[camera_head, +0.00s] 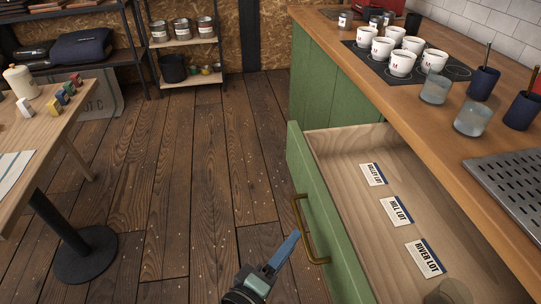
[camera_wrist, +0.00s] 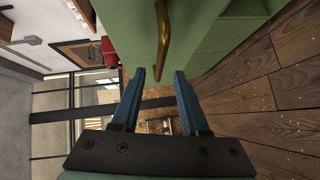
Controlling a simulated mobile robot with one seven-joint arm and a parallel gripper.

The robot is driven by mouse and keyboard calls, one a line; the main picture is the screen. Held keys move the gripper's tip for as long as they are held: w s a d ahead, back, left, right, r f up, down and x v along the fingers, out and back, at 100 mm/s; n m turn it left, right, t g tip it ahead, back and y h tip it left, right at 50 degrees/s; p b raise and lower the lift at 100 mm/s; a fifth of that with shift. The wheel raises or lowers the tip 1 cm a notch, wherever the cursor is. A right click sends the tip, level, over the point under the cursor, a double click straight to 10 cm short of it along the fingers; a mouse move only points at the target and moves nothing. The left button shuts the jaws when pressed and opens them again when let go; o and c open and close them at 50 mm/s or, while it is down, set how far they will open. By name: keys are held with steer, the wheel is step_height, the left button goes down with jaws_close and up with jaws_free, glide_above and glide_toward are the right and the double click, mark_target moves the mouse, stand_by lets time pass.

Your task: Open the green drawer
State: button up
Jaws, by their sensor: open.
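The green drawer (camera_head: 318,211) stands pulled out from the counter, its wooden inside (camera_head: 347,151) showing. Three labels lie in it: VALLEY LOT (camera_head: 373,174), HILL LOT (camera_head: 397,211) and RIVER LOT (camera_head: 425,258). A brass bar handle (camera_head: 309,229) is on its green front; it also shows in the wrist view (camera_wrist: 162,35). My gripper (camera_head: 293,237) is open, with blue fingers, just left of the handle. In the wrist view my gripper (camera_wrist: 160,74) has its fingers apart, and the handle's near end lies around the gap between the tips. I cannot tell whether they touch.
The wooden counter (camera_head: 422,112) holds white cups (camera_head: 402,63) on a dark mat, glasses (camera_head: 472,120), dark blue cups (camera_head: 483,83) and a metal drip tray (camera_head: 509,165). A wooden table (camera_head: 42,127) stands at left. Shelves stand at the back. The plank floor (camera_head: 190,190) between is clear.

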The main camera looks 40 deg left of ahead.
steer(key=s+r, duration=0.1)
steer(key=s, duration=0.6)
steer(key=shift+d, duration=0.45)
steer(key=w+d+r+m+t+h, duration=0.1)
steer(key=w+d+r+m+t, duration=0.25)
steer(key=r, duration=0.65)
steer(key=w+d+r+m+h, duration=0.1)
steer(key=w+d+r+m, duration=0.2)
steer(key=w+r+m, duration=0.45)
steer(key=w+d+r+m+t+h, duration=0.15)
steer(key=w+d+r, duration=0.25)
steer(key=r, duration=0.7)
steer(key=s+d+r+m+t, duration=0.2)
steer(key=s+d+r, duration=0.1)
steer(key=r, duration=0.5)
steer(key=s+d+r+m+t, duration=0.2)
steer(key=d+r, duration=0.1)
steer(key=r, duration=0.4)
steer(key=s+d+r+m+t, duration=0.1)
steer(key=s+d+r+t, duration=0.15)
steer(key=r, duration=0.55)
step_height(320, 180, up, 23)
steer(key=y+p, duration=0.1)
steer(key=p, duration=2)
steer(key=shift+s+a+f+p, duration=0.15)
steer(key=shift+s+p, duration=0.25)
steer(key=shift+s, duration=0.05)
